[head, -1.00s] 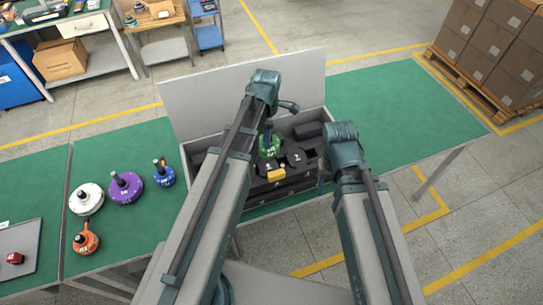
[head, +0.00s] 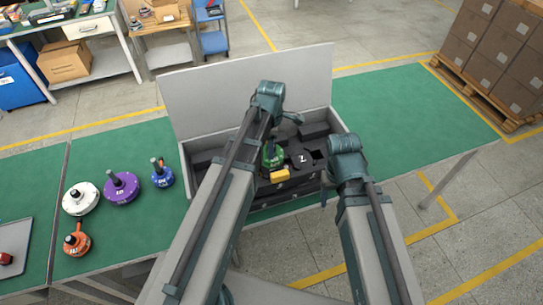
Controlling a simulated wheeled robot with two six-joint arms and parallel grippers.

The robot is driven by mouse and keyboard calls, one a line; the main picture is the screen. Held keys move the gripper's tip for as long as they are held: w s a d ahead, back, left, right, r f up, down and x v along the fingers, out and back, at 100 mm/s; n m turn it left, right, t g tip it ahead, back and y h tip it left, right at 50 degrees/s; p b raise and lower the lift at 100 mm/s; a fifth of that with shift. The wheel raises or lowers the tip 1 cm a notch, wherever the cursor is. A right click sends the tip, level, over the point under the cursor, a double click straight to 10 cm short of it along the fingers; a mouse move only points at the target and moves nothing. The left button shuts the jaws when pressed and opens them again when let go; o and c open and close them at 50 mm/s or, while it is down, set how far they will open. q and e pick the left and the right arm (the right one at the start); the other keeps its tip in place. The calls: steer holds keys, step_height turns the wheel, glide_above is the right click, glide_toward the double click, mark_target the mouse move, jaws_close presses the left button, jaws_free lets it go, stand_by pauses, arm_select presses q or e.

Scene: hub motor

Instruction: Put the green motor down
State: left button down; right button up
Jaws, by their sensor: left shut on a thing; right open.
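The green motor (head: 273,157) is in the open grey case (head: 341,124), over the dark foam insert near its middle. My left gripper (head: 271,138) is above it and shut on it; my arm hides part of the motor and the jaws. I cannot tell whether the motor touches the foam. Beside it, a dark compartment marked 2 (head: 302,159) shows in the foam. My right gripper (head: 325,190) is open and empty near the right front edge of the case, apart from the motor.
On the green table left of the case stand a white motor (head: 80,199), a purple motor (head: 121,188), a blue motor (head: 162,174) and an orange motor (head: 77,241). The table right of the case is clear.

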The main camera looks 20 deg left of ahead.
arm_select(q)
steer(key=shift+f+b, duration=1.8)
steer(key=shift+f, duration=0.05)
steer(key=shift+f, duration=0.2)
steer(key=shift+c, duration=1.4)
jaws_free()
steer(key=shift+r, duration=0.1)
steer(key=shift+r, duration=0.1)
